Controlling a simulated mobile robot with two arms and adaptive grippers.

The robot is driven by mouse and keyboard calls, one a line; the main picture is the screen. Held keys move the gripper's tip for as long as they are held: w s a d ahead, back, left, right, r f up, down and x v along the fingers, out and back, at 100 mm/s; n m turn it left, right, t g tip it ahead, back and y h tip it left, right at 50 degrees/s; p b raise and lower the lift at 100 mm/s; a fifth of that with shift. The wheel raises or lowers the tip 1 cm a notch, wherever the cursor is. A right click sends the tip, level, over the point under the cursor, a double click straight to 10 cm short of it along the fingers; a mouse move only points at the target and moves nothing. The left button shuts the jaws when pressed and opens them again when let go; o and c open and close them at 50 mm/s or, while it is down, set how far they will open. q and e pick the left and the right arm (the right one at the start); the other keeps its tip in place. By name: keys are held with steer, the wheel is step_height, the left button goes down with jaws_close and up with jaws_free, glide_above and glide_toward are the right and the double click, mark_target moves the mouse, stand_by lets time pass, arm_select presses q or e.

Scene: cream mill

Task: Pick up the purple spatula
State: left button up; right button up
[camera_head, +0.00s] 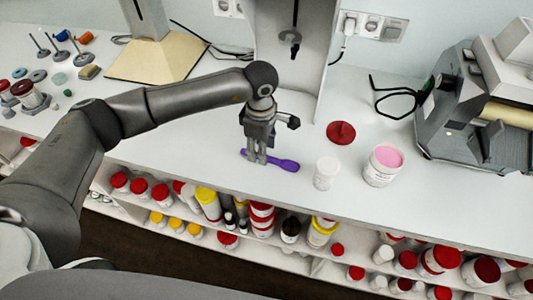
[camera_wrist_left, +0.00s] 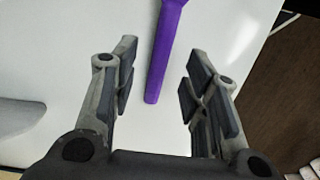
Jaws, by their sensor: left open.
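The purple spatula (camera_head: 286,165) lies flat on the white counter near its front edge, its wide end to the right. My left gripper (camera_head: 257,160) is directly over its handle and hides part of it. In the left wrist view the purple spatula (camera_wrist_left: 166,45) runs down from the top edge, and its handle end lies between the two open fingers of my left gripper (camera_wrist_left: 157,85). The fingers are apart from the handle on both sides. I cannot tell the exact height of the fingertips above the counter. My right gripper is not in view.
A white cup (camera_head: 326,173), an open jar with pink contents (camera_head: 383,165) and a red lid (camera_head: 341,132) stand right of the spatula. A grey machine (camera_head: 455,110) is at the far right. Shelves below the counter edge hold many jars.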

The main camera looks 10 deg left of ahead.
arm_select(q)
steer(key=shift+f, duration=1.1)
jaws_close()
steer(key=shift+r, duration=0.1)
